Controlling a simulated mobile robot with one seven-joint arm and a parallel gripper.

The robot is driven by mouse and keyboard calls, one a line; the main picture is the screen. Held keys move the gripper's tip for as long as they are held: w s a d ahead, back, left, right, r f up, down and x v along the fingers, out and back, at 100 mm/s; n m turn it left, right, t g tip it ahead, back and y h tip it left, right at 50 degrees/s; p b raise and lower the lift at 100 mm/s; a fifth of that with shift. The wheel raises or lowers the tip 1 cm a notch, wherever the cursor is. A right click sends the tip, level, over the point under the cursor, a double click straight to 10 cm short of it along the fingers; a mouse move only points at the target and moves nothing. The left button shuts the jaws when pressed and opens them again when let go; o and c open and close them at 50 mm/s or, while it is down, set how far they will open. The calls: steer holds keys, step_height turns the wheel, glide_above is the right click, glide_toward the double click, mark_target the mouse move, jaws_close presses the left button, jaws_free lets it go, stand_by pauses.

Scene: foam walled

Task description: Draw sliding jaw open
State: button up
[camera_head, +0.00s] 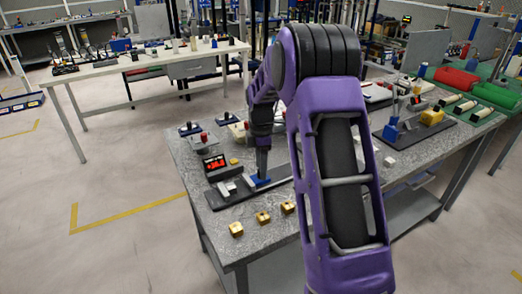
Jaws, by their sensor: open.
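A fixture on a dark base plate (222,200) lies at the near left of the grey workbench. It carries light grey metal blocks (228,186) and a blue block (261,181); I cannot tell for sure which is the sliding jaw. My gripper (263,171) points straight down, with its tips just above or at the blue block. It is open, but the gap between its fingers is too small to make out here. Whether it touches the block is not clear. My purple arm hides the bench to the right of the fixture.
Several small brass blocks (262,217) lie along the bench's (215,228) front edge. A second fixture with a blue part (391,129) and a yellow block (431,117) is at the right. Small knobbed items stand behind.

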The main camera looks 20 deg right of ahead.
step_height(320, 180, up, 17)
steer(key=p, duration=0.1)
stand_by(0.4)
